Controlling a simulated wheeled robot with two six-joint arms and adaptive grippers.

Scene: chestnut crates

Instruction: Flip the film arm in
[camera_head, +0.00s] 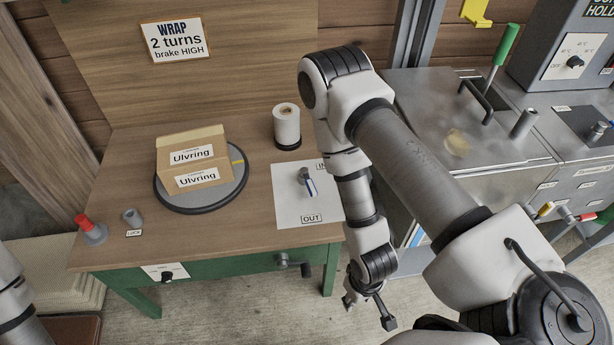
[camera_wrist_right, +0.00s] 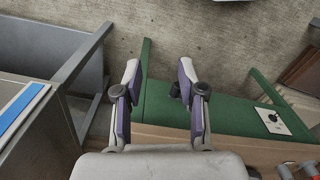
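The short piece points forward, toward the OUT side. My right gripper (camera_head: 368,312) is low in front of the table's right end, below the film arm and apart from it. Its fingers are spread and empty, also in the right wrist view (camera_wrist_right: 159,74). My left gripper is outside the picture.
A box labelled Ulvring (camera_head: 192,157) stands on a round turntable (camera_head: 203,207). A film roll (camera_head: 287,126) stands behind the plate. A crank (camera_head: 293,263) sticks out of the green table front. A red-topped knob (camera_head: 90,229) is at left. A grey machine (camera_head: 435,120) stands right.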

